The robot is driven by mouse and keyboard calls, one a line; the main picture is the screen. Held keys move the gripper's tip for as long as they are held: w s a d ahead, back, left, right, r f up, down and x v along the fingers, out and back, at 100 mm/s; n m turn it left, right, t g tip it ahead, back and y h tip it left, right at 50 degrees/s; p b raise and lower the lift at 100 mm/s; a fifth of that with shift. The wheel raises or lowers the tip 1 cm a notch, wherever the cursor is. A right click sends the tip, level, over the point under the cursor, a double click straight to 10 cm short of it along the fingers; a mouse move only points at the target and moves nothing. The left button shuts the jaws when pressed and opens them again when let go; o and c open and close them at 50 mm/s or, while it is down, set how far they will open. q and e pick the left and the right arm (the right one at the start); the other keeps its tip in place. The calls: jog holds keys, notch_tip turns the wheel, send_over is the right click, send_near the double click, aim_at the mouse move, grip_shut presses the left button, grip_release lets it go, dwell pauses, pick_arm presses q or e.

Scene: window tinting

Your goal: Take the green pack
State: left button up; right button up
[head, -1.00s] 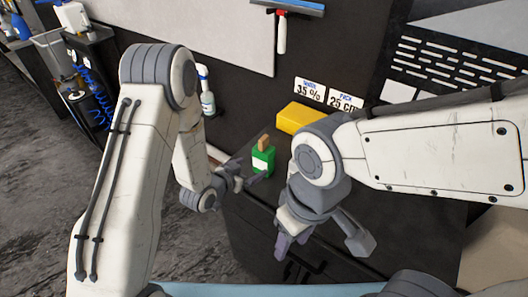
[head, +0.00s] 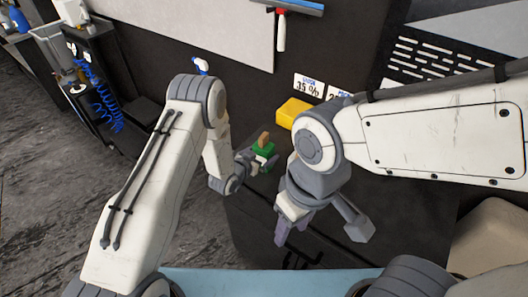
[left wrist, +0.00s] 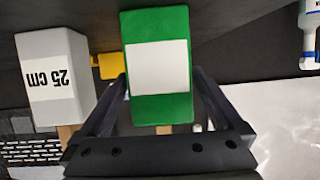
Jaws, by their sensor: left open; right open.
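The green pack (head: 263,149) with a brown top stands on the dark bench in the head view. In the left wrist view the green pack (left wrist: 160,107) shows its white label and fills the middle. My left gripper (head: 258,162) is open at the pack. Its two fingers (left wrist: 160,78) show on either side of the pack; whether they touch it I cannot tell. My right gripper (head: 320,234) is open and empty, lower and to the right of the pack in the head view.
A yellow block (head: 293,113) lies behind the pack, near a "35 %" sign (head: 308,86). A white block marked "25 cm" (left wrist: 55,65) shows beside the pack in the left wrist view.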

pick_arm(q)
jog(key=shift+w+d+f, duration=0.15)
jog(key=shift+w+f, duration=0.05)
jog(key=shift+w, duration=0.05)
jog(key=shift+c, duration=0.3)
jog(key=c, duration=1.3)
jog(key=shift+o, duration=0.2)
jog(key=shift+r, duration=0.1)
